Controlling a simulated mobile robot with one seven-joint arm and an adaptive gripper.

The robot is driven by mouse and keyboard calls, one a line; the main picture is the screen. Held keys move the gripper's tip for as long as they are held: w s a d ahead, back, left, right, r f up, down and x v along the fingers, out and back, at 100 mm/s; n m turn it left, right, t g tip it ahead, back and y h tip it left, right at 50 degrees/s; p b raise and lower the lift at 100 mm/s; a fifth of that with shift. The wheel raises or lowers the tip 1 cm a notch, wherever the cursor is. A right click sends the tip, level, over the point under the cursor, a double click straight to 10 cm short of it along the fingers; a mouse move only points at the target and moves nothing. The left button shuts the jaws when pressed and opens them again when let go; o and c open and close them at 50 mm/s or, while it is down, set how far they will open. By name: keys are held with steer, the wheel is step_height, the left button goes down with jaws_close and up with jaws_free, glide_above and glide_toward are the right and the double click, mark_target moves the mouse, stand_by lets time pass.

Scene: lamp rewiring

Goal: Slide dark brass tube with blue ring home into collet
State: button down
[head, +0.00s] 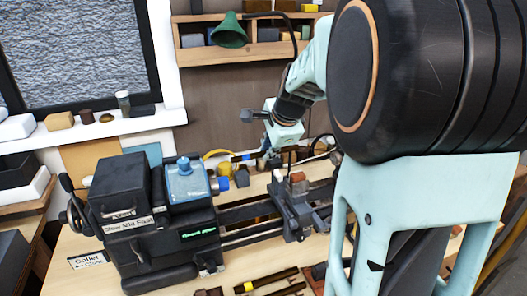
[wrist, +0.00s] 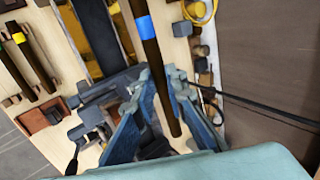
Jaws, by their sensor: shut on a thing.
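The dark brass tube with a blue ring (wrist: 150,52) runs from the top edge of the wrist view down between the fingers of my gripper (wrist: 161,84). My gripper is shut on it, and the tube's near end sticks out behind the fingers. In the head view my gripper (head: 272,160) is low behind the lathe bed, and the tube's blue ring (head: 246,157) shows to its left. The collet is at the right side of the black headstock (head: 150,225), by a small blue part (head: 224,184). Whether the tube touches the collet cannot be told.
A grey tool carriage (head: 294,208) stands on the lathe bed (head: 250,230), right of the headstock. A yellow cable (head: 214,154) curls behind it. Other dark tubes with coloured rings (wrist: 20,40) lie on racks. A green lamp shade (head: 229,32) is by the shelf above.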

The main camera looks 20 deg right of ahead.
step_height(320, 180, down, 7)
steer(key=a+b, duration=0.1)
steer(key=b, duration=0.3)
steer(key=shift+b, duration=0.35)
stand_by(0.3)
steer(key=shift+a+p, duration=0.7)
steer(key=shift+a, duration=0.85)
stand_by(1.2)
steer(key=c, duration=1.8)
jaws_free()
steer(key=shift+c, duration=0.2)
